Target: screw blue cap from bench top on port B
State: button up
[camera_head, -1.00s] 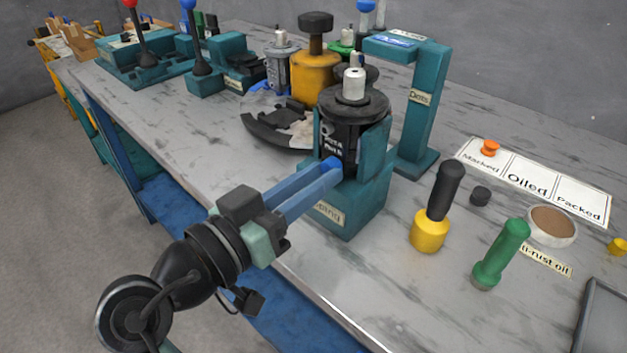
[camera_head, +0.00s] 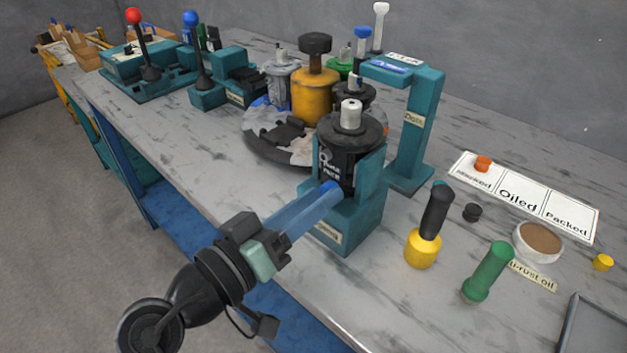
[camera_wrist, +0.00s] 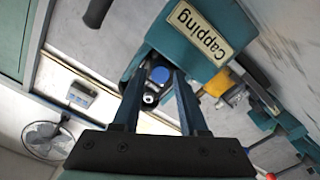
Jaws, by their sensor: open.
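The black motor (camera_head: 335,165) stands upright in the teal capping stand (camera_head: 345,225), with a silver shaft on top. A round blue cap (camera_wrist: 160,75) sits at the motor's near side in the wrist view, beside a metallic ring-shaped opening (camera_wrist: 150,98). It also shows as bright blue at the motor's side in the head view (camera_head: 331,188). I cannot read which port it covers or how deep it sits. My gripper (camera_wrist: 158,78) is open, its blue fingers on either side of the cap; contact cannot be told. It also shows in the head view (camera_head: 328,192).
A teal post (camera_head: 418,125) rises right of the stand. A turntable (camera_head: 265,150) with other motors is behind. The front-left bench is clear.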

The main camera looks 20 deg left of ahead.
jog(key=shift+f+n+p, duration=0.1)
jog(key=shift+n+p, duration=0.25)
jog(key=shift+n, duration=0.55)
jog(key=shift+d+f, duration=0.2)
jog(key=shift+f, duration=0.05)
jog(key=shift+c, duration=0.4)
grip_shut()
jog(key=shift+f+b, duration=0.1)
jog(key=shift+b, duration=0.2)
